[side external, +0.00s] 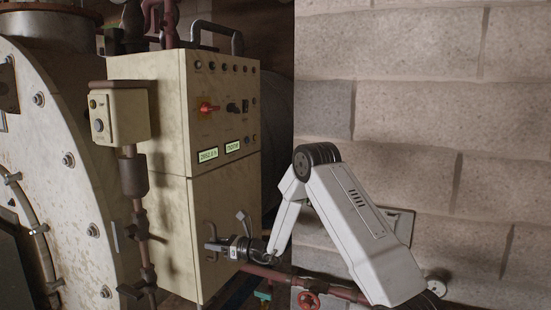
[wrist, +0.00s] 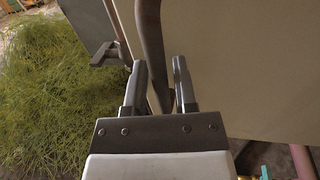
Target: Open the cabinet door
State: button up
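The cream metal cabinet (side external: 155,200) stands left of my arm in the side view. Its lower door (side external: 205,210) looks closed and sits under the control panel; its pale face also shows in the wrist view (wrist: 235,60). A dark bar handle (wrist: 151,45) runs down the door between my two fingers. My gripper (side external: 218,246) points at the door at handle height, and its fingertips show in the wrist view (wrist: 159,65). The left finger looks close to the bar, with a visible gap to the right finger. Contact cannot be told. The fingers are apart.
A grey lever-like fitting (wrist: 107,54) sits left of the handle. A heap of green herb (wrist: 42,90) lies at left in the wrist view. Reddish pipes with a red valve wheel (side external: 308,300) run low beneath my arm. A block wall (side external: 430,110) stands at right.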

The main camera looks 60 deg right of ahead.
grip_shut()
dwell(1.2)
